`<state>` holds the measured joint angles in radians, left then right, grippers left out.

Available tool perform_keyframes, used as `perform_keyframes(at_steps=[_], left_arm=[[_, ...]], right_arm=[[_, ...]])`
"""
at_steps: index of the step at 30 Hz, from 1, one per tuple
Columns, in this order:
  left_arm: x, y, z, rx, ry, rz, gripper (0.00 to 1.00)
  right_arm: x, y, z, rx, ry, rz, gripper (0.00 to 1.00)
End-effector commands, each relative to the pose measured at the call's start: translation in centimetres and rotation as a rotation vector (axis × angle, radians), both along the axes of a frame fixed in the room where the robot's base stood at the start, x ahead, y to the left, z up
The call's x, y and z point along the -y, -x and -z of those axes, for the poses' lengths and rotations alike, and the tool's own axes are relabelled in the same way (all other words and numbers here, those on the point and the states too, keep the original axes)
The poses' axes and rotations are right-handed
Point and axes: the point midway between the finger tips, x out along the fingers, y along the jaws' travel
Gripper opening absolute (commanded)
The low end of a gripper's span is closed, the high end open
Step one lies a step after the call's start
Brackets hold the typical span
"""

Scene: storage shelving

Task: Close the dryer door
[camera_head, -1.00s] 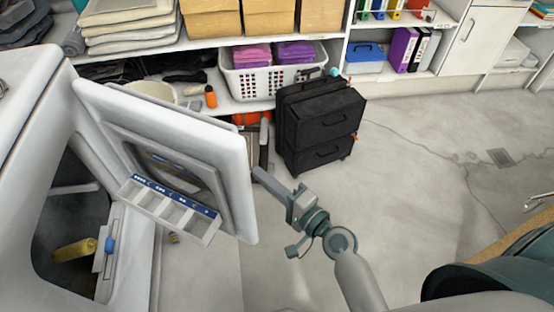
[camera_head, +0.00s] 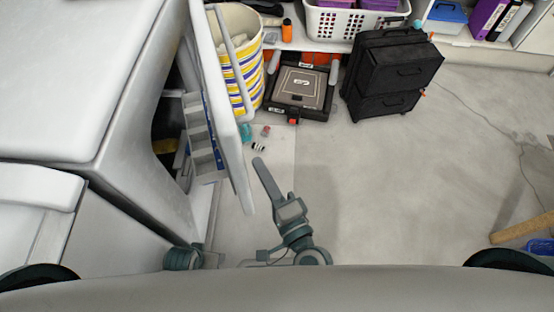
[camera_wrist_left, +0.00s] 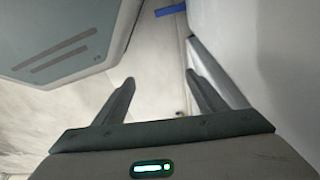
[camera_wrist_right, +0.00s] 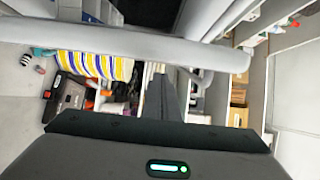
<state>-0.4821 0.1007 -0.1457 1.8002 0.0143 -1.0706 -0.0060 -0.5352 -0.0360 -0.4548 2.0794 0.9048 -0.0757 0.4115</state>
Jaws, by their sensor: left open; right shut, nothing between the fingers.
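The white dryer (camera_head: 75,75) fills the left of the head view. Its white door (camera_head: 219,110) stands ajar, seen nearly edge-on, with a pale bar handle (camera_head: 236,75) on its outer side. A compartment tray (camera_head: 203,135) shows in the gap behind the door. My right gripper (camera_head: 258,162) is shut and empty, just right of the door's near edge; contact cannot be told. In the right wrist view its fingers (camera_wrist_right: 161,82) are below a white bar. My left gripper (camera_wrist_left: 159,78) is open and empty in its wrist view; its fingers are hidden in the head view.
A striped basket (camera_head: 240,55) stands behind the door. A dark flat case (camera_head: 300,90) and a black drawer case (camera_head: 395,72) are on the floor. Small items (camera_head: 258,147) lie near the door. The floor to the right is mostly clear.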

Motion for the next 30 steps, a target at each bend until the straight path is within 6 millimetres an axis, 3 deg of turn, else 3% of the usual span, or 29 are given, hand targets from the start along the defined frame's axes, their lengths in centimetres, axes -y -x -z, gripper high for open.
perform_keyframes(at_steps=[8, 30], left_arm=[[-0.03, 0.1, 0.58, -0.001, 0.0, 0.0, 0.65], [-0.17, 0.26, 1.09, 0.003, 0.001, 0.0, 0.65]], right_arm=[[-1.37, 0.21, -0.02, 0.001, 0.0, 0.001, 0.0], [-1.08, -0.38, -0.08, 0.0, 0.001, 0.0, 0.0]])
